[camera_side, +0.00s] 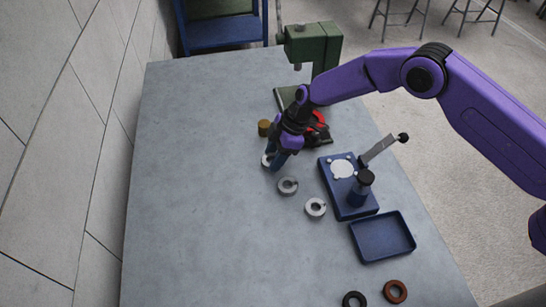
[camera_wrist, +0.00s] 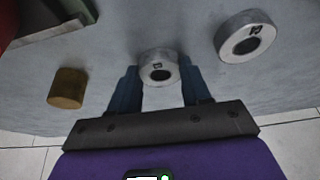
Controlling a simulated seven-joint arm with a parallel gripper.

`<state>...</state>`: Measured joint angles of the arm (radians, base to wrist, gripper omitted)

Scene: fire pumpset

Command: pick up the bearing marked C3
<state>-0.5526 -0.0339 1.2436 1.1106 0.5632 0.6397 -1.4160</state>
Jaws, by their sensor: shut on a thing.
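My gripper (camera_side: 272,164) is shut on a light grey ring bearing (camera_side: 265,160) on the table. In the wrist view the gripper (camera_wrist: 158,84) has one blue finger on each side of this bearing (camera_wrist: 158,66). A dark mark shows on its face, too small to read surely. In the side view the fingers partly hide it. I cannot tell whether it touches the table or is just above it. A second grey bearing (camera_side: 288,186) lies apart, and it also shows in the wrist view (camera_wrist: 262,38). A third grey bearing (camera_side: 316,207) lies beyond that.
A brass cylinder (camera_side: 263,128) stands close to my gripper. A green press (camera_side: 318,45) and a red and black object (camera_side: 318,130) are behind. A blue fixture (camera_side: 346,205) with a lever and an empty-looking blue tray (camera_side: 382,250) lie right. Black and brown rings (camera_side: 395,291) lie in front. The table's left is clear.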

